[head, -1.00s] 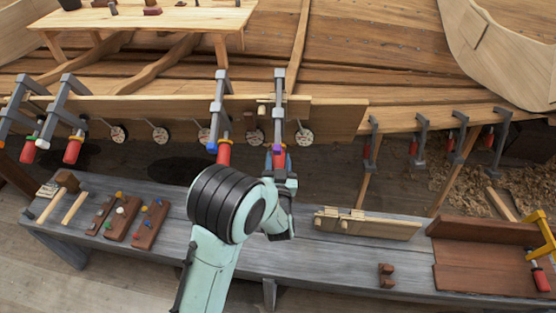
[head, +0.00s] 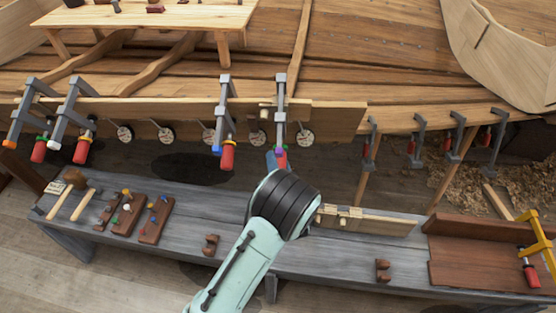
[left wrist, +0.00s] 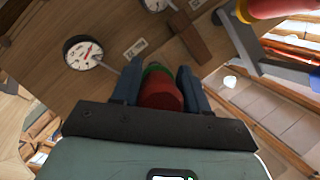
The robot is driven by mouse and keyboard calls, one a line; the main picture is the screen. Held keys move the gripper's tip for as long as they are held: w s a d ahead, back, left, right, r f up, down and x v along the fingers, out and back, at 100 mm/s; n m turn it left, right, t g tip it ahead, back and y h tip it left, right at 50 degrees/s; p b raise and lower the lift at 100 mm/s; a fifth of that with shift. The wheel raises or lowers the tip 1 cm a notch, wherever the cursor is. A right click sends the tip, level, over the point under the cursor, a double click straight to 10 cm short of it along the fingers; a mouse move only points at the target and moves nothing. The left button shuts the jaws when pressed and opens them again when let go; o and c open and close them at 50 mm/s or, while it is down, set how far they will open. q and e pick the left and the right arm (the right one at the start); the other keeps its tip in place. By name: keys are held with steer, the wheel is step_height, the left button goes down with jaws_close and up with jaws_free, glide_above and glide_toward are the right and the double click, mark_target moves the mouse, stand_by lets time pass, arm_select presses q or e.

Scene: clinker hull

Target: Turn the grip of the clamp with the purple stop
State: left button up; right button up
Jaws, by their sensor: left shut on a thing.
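The clamp with the purple stop (head: 281,151) hangs on the plank at the hull's edge, right of the clamp with the blue stop (head: 222,125). In the head view my forearm and its black joint hide the clamp's grip and most of my left gripper (head: 276,162). In the left wrist view my left gripper (left wrist: 160,90) has its two dark fingers on either side of a red grip (left wrist: 162,95) with a green collar (left wrist: 155,69). It is shut on this grip. My right gripper is not in view.
Two more clamps (head: 68,115) hang at the left. Round dial gauges (head: 305,137) hang along the plank, close to the held clamp. Below, a grey bench (head: 330,258) carries mallets, brown blocks with coloured pegs (head: 155,220) and a wooden piece (head: 370,222).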

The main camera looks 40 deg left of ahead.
arm_select(q)
steer(key=shift+r, duration=0.1)
stand_by(0.4)
steer(key=o, duration=1)
steer(key=b+v, duration=0.1)
steer(key=v, duration=1.2)
steer(key=shift+d, duration=0.15)
